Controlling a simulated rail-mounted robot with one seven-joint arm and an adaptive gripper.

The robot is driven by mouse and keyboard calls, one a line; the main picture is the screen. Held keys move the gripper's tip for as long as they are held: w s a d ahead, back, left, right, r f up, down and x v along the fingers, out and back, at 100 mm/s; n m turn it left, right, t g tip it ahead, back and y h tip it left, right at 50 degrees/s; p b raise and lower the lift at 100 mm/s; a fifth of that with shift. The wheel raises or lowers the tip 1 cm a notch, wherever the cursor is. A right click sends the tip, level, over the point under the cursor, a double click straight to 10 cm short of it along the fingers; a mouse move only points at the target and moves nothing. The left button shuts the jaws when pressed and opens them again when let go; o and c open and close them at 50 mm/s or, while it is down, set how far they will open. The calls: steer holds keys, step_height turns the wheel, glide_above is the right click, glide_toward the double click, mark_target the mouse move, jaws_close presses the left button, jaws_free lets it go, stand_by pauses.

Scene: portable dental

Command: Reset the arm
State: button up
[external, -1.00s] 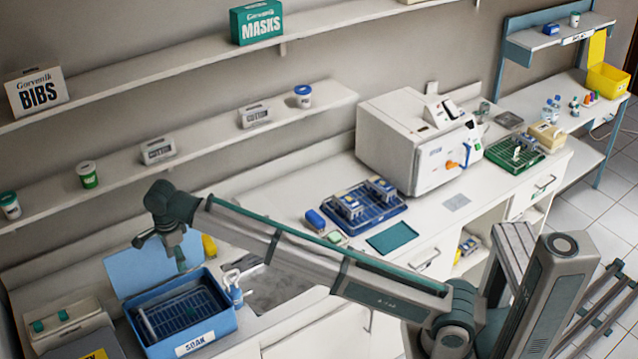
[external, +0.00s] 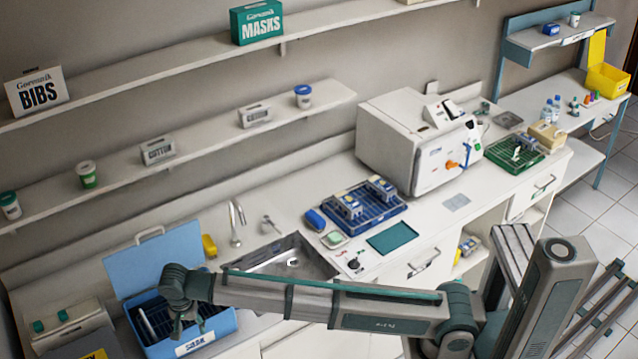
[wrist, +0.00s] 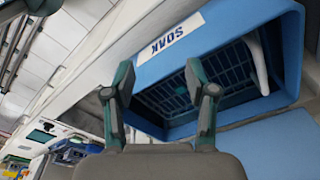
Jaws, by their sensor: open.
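My arm reaches left along the front of the counter in the external view. My gripper (external: 186,328) hangs over the blue SOAK tub (external: 222,323). In the wrist view my gripper (wrist: 162,88) has its two fingers spread apart with nothing between them. Beyond the fingers is the SOAK tub (wrist: 288,62), with a dark slatted basket (wrist: 160,102) inside it. My wrist hides part of the tub in the external view.
The tub's blue lid (external: 160,262) stands raised behind it. A sink (external: 285,258) with a tap lies to the right. A blue rack (external: 365,210) and a white steriliser (external: 400,140) stand farther right. Shelves run along the wall above.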

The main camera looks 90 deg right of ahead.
steer(key=s+a+f+n+g+b, duration=0.1)
steer(key=s+a+f+n, duration=0.15)
steer(key=s+f, duration=0.65)
steer(key=s+a+f+n+g+b, duration=0.15)
steer(key=s+f+n, duration=0.25)
steer(key=f, duration=0.8)
steer(key=s+a+f+n+g, duration=0.1)
steer(key=s+a+f+n, duration=0.15)
steer(key=s+f, duration=0.65)
steer(key=s+a+f+n+g, duration=0.1)
steer(key=s+f+n, duration=0.2)
steer(key=s+f, duration=0.3)
steer(key=s+f+n+g+b, duration=0.1)
steer(key=s+f+n, duration=0.2)
steer(key=s, duration=1.1)
steer(key=s+a+f+n+g+y+b, duration=0.1)
steer(key=s+f+n, duration=0.2)
steer(key=s+f, duration=0.7)
steer(key=shift+s+a+n, duration=0.3)
steer(key=shift+s+a, duration=0.05)
steer(key=shift+s, duration=0.2)
